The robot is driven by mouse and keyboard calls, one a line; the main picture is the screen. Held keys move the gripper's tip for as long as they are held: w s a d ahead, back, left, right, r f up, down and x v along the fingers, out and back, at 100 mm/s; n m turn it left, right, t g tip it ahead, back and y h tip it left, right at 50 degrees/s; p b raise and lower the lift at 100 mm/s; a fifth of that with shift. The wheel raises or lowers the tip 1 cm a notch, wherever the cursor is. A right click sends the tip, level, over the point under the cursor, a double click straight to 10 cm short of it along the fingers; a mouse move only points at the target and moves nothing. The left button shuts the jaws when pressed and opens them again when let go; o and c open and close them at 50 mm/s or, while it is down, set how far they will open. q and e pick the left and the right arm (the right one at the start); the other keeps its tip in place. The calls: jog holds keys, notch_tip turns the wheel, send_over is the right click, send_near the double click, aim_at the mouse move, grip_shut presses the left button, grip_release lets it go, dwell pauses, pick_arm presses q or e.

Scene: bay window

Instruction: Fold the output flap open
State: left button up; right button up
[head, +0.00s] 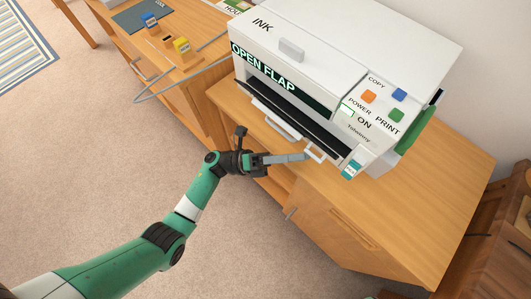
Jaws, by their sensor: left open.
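A white printer (345,50) stands on a wooden cabinet, with a black strip (270,72) on its front reading "OPEN FLAP". Below the strip is a dark output slot (310,122). A white ledge (275,117) sticks out low on the front, and a small white bar handle (315,153) is to its right. I cannot tell which of these parts belongs to the flap. My left gripper (299,157) is open, its fingers pointing right, with the tips close to the bar handle. Contact cannot be made out. My right gripper is out of view.
Orange, blue and green buttons (396,115) are on the printer's right side. The cabinet top (440,175) is bare right of the printer. Carpet lies in front.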

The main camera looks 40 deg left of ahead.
pick_arm(q)
jog(key=v, duration=1)
